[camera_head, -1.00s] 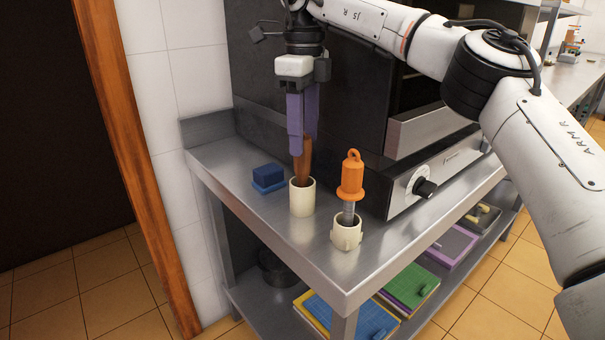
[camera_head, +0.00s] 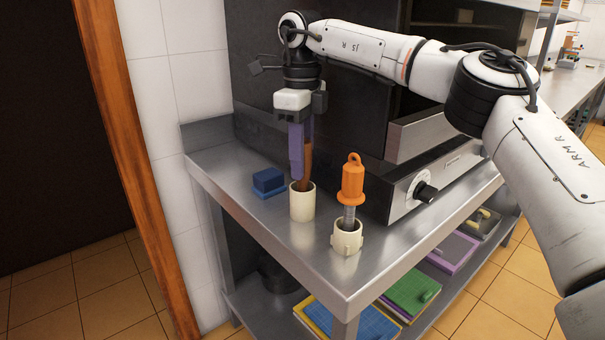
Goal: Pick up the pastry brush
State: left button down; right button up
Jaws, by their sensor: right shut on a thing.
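The pastry brush (camera_head: 306,168) shows as a brown handle standing in a cream cylindrical holder (camera_head: 302,204) on the steel counter; its lower end is hidden inside the holder. My right gripper (camera_head: 299,160) points down above the holder, its purple fingers shut on the brush handle. The fingers cover part of the handle. My left gripper is not in the picture.
An orange-handled tool (camera_head: 352,182) stands in a second cream holder (camera_head: 346,238) just to the right. Blue blocks (camera_head: 268,181) lie to the left. The grill (camera_head: 432,178) with its black knob is behind. The counter's front left (camera_head: 262,218) is bare.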

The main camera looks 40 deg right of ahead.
notch_tip(320, 180, up, 10)
jog(key=shift+r+p, duration=0.1)
jog(key=shift+p, duration=1)
